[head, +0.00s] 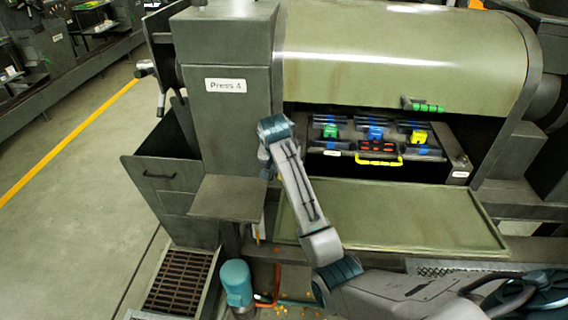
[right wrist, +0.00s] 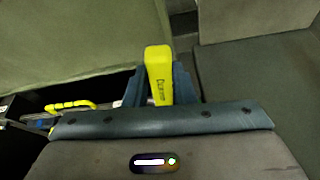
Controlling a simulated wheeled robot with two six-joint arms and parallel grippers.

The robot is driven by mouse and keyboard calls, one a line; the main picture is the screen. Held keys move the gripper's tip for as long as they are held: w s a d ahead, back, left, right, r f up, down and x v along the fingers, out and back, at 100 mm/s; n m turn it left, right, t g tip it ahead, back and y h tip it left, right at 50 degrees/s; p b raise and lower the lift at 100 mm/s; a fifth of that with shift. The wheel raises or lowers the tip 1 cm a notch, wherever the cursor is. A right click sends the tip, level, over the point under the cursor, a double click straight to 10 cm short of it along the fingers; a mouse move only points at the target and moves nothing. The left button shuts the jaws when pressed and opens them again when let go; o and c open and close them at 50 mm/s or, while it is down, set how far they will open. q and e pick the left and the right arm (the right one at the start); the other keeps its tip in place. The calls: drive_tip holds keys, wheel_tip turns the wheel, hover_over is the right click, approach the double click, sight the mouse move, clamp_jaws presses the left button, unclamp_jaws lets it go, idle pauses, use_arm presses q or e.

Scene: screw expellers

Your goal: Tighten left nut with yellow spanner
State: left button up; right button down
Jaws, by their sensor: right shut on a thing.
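My right gripper (right wrist: 158,75) is shut on the yellow spanner (right wrist: 158,70) in the right wrist view. The spanner stands up between two dark blue fingers, with its blunt yellow end showing. Its other end is hidden. In the head view my right arm comes in from the lower right and reaches up to the left side of the press (head: 240,60). The gripper and spanner cannot be made out there. I cannot make out the left nut in either view. My left gripper is not in view.
The press opening holds a dark panel with green (head: 330,130), blue (head: 375,133) and yellow (head: 418,136) blocks and a yellow handle (head: 380,160). A flat tray (head: 400,215) juts out below. An open bin (head: 165,175) stands at left; floor beyond it is clear.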

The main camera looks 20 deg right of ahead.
drive_tip(key=s+a+r, duration=0.1)
drive_tip(key=s+a, duration=0.3)
drive_tip(key=s, duration=0.2)
drive_tip(key=shift+s, duration=0.2)
idle(0.4)
drive_tip(key=shift+f, duration=0.1)
